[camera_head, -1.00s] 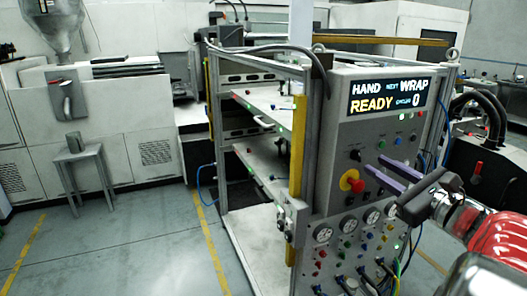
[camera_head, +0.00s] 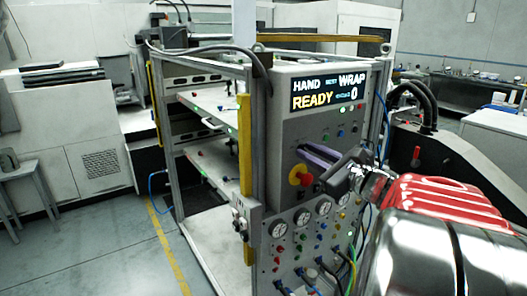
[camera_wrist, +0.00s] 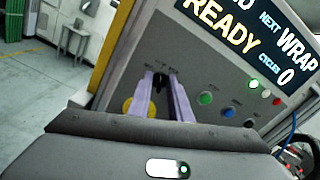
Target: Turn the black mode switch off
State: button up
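The grey control panel (camera_head: 290,130) carries a lit display reading HAND, NEXT WRAP, READY, CYCLES 0. My gripper (camera_head: 304,150) reaches to the panel face from the right, just above the red and yellow emergency stop. In the wrist view my gripper (camera_wrist: 161,75) has its two purple fingers apart, with a gap between them. A black switch (camera_wrist: 160,82) shows in that gap, one finger on each side. Whether the fingers touch it, and which way its handle points, I cannot tell. In the head view the fingers hide this switch.
The emergency stop (camera_head: 300,175) lies close below the fingers; its yellow base (camera_wrist: 127,106) shows beside the left finger. Green (camera_wrist: 205,98) and blue (camera_wrist: 229,112) buttons lie to the right. Gauges (camera_head: 301,218), knobs and cables fill the lower panel. A yellow post (camera_head: 245,150) stands left.

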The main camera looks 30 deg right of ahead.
grip_shut()
jog(key=shift+d, duration=0.25)
jog(key=shift+a, duration=0.2)
jog(key=shift+n, duration=0.4)
jog(key=n, duration=0.2)
jog(key=shift+a+f+n, duration=0.1)
jog(key=shift+a+n, duration=0.05)
jog(key=shift+n, duration=0.15)
jog(key=n, duration=0.5)
jog(key=shift+a+f+n, duration=0.15)
jog(key=shift+f+n, duration=0.05)
jog(key=shift+n, duration=0.1)
jog(key=shift+o, duration=1)
grip_release()
